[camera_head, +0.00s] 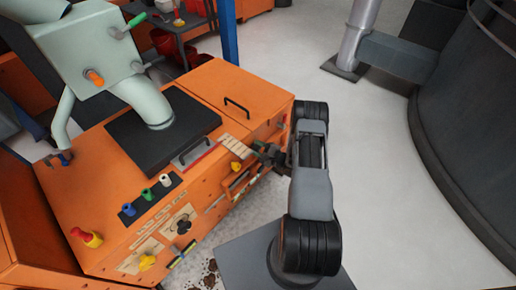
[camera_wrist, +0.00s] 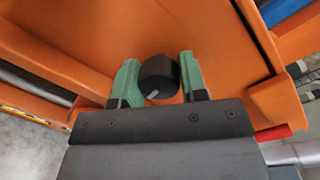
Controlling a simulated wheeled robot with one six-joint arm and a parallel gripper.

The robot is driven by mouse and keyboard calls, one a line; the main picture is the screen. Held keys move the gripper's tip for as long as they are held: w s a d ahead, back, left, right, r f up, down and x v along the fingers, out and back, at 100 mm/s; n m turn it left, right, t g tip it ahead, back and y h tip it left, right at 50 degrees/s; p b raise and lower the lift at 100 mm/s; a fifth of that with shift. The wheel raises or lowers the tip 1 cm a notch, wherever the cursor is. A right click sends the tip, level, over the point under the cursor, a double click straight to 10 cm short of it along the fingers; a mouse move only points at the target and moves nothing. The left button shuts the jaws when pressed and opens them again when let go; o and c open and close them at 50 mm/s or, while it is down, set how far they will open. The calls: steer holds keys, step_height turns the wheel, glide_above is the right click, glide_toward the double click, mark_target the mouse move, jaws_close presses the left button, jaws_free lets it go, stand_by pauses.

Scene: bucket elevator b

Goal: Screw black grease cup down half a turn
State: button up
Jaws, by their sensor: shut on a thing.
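The black grease cup (camera_wrist: 158,78) shows in the wrist view as a dark round cap with a pale mark on its lower edge, in front of an orange panel. My gripper (camera_wrist: 157,82) has its green fingers on either side of the cup and is shut on it. In the head view my gripper (camera_head: 268,156) is at the right side of the orange machine, reached by my grey and black arm. The cup cannot be made out in the head view.
The orange machine (camera_head: 75,190) carries blue, green and white knobs (camera_head: 147,194), a red and yellow knob (camera_head: 86,237) and a yellow knob (camera_head: 148,262). A red-tipped rod (camera_wrist: 273,134) is right of my gripper. Open floor (camera_head: 385,200) lies to the right, before a large dark tank (camera_head: 465,130).

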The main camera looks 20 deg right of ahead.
steer(key=shift+m, duration=0.7)
steer(key=o, duration=0.9)
steer(key=p+v, duration=0.2)
steer(key=v, duration=1.1)
steer(key=shift+s+d+f, duration=0.15)
steer(key=shift+s+d, duration=0.1)
steer(key=shift+s, duration=0.1)
